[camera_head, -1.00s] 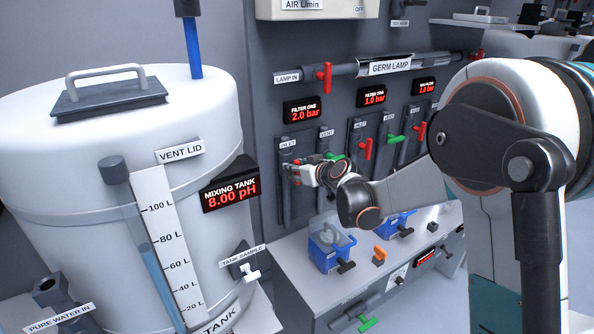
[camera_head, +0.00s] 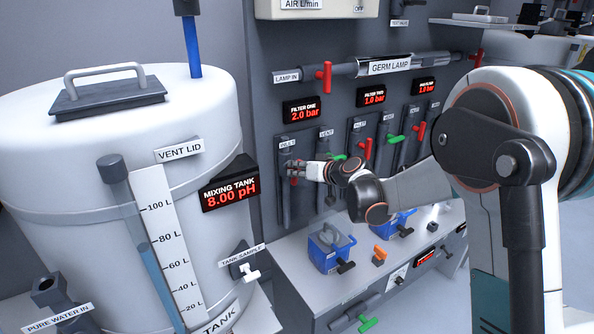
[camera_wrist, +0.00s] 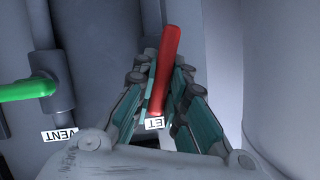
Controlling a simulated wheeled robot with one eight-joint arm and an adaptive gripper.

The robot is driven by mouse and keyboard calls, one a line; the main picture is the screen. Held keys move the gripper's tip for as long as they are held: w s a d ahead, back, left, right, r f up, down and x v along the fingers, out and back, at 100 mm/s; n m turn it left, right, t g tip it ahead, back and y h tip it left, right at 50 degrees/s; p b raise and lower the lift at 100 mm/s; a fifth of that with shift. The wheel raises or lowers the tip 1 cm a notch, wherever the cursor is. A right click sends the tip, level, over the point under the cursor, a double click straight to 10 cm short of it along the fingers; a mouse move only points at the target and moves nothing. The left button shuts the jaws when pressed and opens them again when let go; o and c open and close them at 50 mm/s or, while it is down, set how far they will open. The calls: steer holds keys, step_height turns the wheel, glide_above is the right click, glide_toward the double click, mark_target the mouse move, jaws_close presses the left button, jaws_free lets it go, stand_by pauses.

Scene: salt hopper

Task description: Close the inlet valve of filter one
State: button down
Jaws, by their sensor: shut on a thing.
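The inlet valve of filter one sits under the INLET label (camera_head: 287,144) on the left of the filter one panel. Its red handle (camera_wrist: 166,65) shows in the wrist view between the fingers of my gripper (camera_wrist: 157,108), with its far end sticking out beyond them. In the head view my gripper (camera_head: 297,170) is shut on the handle and hides most of it, so its exact angle is hard to tell there. The filter one display (camera_head: 303,112) reads 2.0 bar.
The green vent handle (camera_wrist: 25,90) of filter one is close beside my gripper. Filter two's red handle (camera_head: 366,149) is further right. The mixing tank (camera_head: 110,210) stands at left. Blue containers (camera_head: 329,250) sit on the shelf below.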

steer(key=m+y, duration=0.1)
steer(key=m+y+b, duration=0.1)
steer(key=m, duration=0.2)
steer(key=shift+w+d+f+m+g+y+b, duration=0.2)
steer(key=shift+d+f+m+g+y+b, duration=0.1)
steer(key=shift+f+g+y, duration=0.1)
steer(key=m+y+b, duration=0.1)
steer(key=m+y, duration=0.1)
steer(key=m, duration=0.1)
steer(key=shift+f+b, duration=0.15)
steer(key=shift+b, duration=0.15)
steer(key=shift+f+m+y+b, duration=0.1)
steer(key=shift+m+y+b, duration=0.3)
steer(key=shift+m, duration=1.1)
steer(key=c, duration=1.6)
jaws_free()
steer(key=shift+d, duration=0.15)
